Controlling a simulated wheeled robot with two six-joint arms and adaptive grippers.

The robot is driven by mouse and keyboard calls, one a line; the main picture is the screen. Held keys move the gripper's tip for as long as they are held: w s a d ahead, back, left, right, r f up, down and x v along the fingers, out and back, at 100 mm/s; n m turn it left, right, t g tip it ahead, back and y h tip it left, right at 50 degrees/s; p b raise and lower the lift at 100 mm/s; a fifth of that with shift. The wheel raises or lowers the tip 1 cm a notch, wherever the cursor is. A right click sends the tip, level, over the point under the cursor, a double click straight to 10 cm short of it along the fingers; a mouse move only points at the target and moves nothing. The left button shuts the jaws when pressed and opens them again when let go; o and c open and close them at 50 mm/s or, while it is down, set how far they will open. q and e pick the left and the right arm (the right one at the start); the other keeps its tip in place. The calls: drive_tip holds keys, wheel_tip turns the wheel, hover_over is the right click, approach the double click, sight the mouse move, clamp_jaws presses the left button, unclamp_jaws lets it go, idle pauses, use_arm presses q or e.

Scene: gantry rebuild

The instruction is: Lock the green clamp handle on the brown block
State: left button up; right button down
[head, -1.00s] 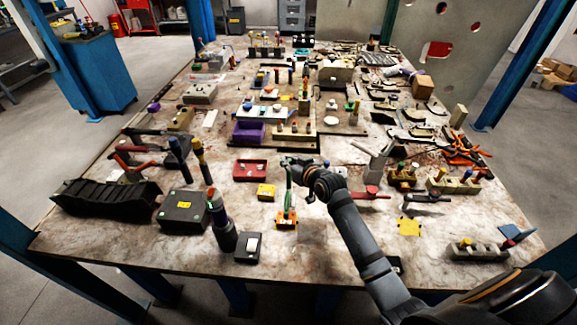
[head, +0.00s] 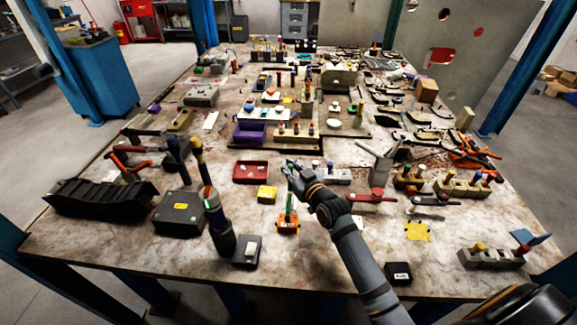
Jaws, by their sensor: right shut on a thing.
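The green clamp handle (head: 289,204) stands roughly upright at the front middle of the table. It rises from the small orange-brown block (head: 288,228), which has a pale mark on its front. My right gripper (head: 290,174) is at the upper end of the handle and is shut on it. The fingers partly hide the handle's top, and the contact is too small to see clearly. My left gripper is not in view.
A yellow block (head: 266,194) and a red tray (head: 251,172) lie left of the clamp. A red-handled clamp (head: 371,197) stands to the right. A dark bottle-like tool (head: 222,236) and black box (head: 247,251) are front left. Bare tabletop (head: 318,264) lies in front.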

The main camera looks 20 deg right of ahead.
drive_tip(key=c, duration=1.7)
unclamp_jaws()
drive_tip(key=shift+s+f, duration=0.15)
drive_tip(key=shift+f, duration=0.35)
drive_tip(key=shift+c, duration=0.2)
drive_tip(key=o, duration=0.5)
drive_tip(key=shift+s+d+r, duration=0.1)
drive_tip(key=shift+s+r, duration=0.2)
drive_tip(key=shift+s, duration=0.05)
drive_tip(key=shift+r, duration=0.1)
drive_tip(key=shift+w, duration=0.15)
drive_tip(key=s, duration=0.4)
drive_tip(key=s+d+r, duration=0.1)
drive_tip(key=s, duration=0.7)
drive_tip(key=shift+d+r, duration=0.2)
drive_tip(key=shift+r, duration=0.05)
drive_tip(key=shift+w, duration=0.1)
